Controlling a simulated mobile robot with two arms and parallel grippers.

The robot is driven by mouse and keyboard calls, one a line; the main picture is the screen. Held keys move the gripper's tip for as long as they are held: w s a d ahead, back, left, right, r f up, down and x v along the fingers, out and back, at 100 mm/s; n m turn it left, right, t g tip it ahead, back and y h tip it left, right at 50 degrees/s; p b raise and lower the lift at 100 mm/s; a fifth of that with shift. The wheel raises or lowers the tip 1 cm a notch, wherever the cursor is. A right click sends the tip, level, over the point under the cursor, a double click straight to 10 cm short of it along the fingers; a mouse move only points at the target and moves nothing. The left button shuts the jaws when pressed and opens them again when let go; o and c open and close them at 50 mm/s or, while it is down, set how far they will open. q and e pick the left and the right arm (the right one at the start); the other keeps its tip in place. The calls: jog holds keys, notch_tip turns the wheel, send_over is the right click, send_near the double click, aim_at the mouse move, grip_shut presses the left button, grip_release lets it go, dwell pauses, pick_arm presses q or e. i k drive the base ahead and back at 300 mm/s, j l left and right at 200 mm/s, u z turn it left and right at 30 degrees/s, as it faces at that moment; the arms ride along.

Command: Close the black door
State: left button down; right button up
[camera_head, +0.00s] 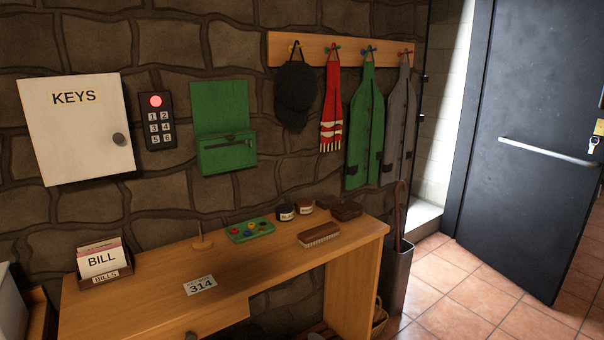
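The black door (529,130) stands at the right of the head view. It is swung open, with a bright gap (449,120) and pale wall showing to its left. A long silver horizontal bar (548,151) crosses its face. A brass lock with a key (597,136) sits near the right picture edge, where the door is cut off. Neither of my grippers shows in this view.
A wooden desk (262,264) with small items stands in front of the stone wall. A dark umbrella stand (396,277) is between desk and doorway. Coats hang from a peg rack (340,50). The tiled floor (464,300) before the door is clear.

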aim_at(534, 183)
jog(key=i+l+z, duration=0.5)
jog(key=l, duration=0.2)
jog(key=i+l+z, duration=0.45)
jog(key=l, duration=0.15)
jog(key=i+l+z, duration=0.5)
jog(key=i+z, duration=0.5)
jog(key=i, duration=2.15)
jog(key=i+u, duration=0.4)
jog(key=i+l+u, duration=0.55)
jog(key=i+u, duration=0.2)
jog(key=i+l+u, duration=0.55)
jog(key=l+u, duration=0.2)
jog(key=i+l+u, duration=0.15)
jog(key=l+u, duration=0.25)
jog(key=l, duration=0.25)
jog(key=i+l+u, duration=0.1)
jog(key=l+u, duration=0.3)
jog(key=l, duration=0.2)
jog(key=l+u, duration=0.35)
jog(key=l, duration=0.25)
jog(key=i+l, duration=0.1)
jog(key=l, duration=0.3)
jog(key=i+l+u, duration=0.1)
jog(key=l, duration=0.35)
jog(key=i+l+u, duration=0.1)
jog(key=l, duration=0.3)
